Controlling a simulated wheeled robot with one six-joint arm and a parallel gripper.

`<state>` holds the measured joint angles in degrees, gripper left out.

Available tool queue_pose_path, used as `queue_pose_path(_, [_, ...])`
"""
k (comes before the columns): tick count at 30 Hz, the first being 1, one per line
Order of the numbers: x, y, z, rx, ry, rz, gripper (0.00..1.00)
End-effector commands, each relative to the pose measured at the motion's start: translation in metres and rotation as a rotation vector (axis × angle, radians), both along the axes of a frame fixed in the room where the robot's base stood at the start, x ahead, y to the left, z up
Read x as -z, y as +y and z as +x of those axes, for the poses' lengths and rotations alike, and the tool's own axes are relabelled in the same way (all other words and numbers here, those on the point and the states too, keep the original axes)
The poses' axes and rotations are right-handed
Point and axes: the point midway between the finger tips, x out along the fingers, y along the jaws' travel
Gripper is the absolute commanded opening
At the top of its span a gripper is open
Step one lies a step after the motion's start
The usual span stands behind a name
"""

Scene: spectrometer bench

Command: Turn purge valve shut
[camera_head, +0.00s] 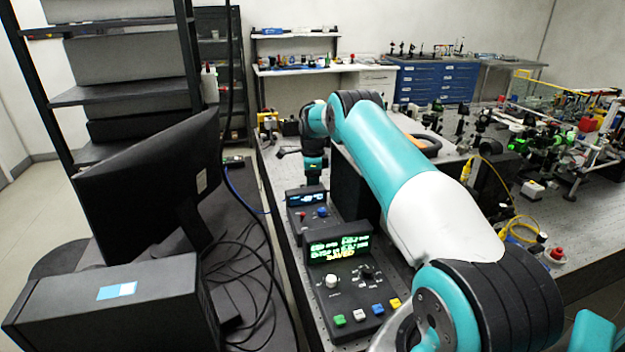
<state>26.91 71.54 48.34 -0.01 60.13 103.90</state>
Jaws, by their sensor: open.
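My arm reaches away from the camera over the bench, and its wrist points down at the far end. My gripper (314,177) is a small dark shape below the wrist, just behind a small display box; its fingertips are too small and dark to make out. I see nothing held in it. I cannot make out the purge valve for certain; it may be hidden behind my arm or too small to tell. A small dark fitting (284,152) lies on the bench just left of my wrist.
A control box (338,254) with a lit display, knobs and coloured buttons stands in front, with a smaller display box (307,199) behind it. A black monitor (150,185) and cables are at left. Optics (520,140) crowd the bench at right.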

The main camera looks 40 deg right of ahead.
Motion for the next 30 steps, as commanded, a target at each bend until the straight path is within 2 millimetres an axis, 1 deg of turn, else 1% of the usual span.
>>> queue_pose_path(1, [-0.0002,-0.0001,0.0001,0.0,0.0,0.0,0.46])
queue_pose_path(2, [-0.0002,-0.0001,0.0001,0.0,0.0,0.0,0.44])
queue_pose_path(3, [-0.0003,-0.0001,0.0001,0.0,0.0,0.0,0.35])
queue_pose_path(5, [-0.0004,-0.0001,0.0001,0.0,0.0,0.0,0.21])
queue_pose_path(6, [-0.0004,-0.0001,0.0001,0.0,0.0,0.0,0.12])
queue_pose_path(7, [-0.0005,-0.0001,0.0001,0.0,0.0,0.0,0.05])
queue_pose_path(8, [-0.0005,-0.0001,0.0,0.0,0.0,0.0,0.0])
queue_pose_path(14, [-0.0003,-0.0001,0.0002,-0.007,-0.001,-0.001,0.0])
queue_pose_path(19, [0.0006,-0.0003,0.0004,-0.052,-0.002,-0.001,0.0])
queue_pose_path(23, [0.0016,-0.0004,0.0005,-0.123,-0.002,-0.002,0.0])
queue_pose_path(30, [0.0011,-0.0004,0.0005,-0.307,-0.002,-0.002,0.0])
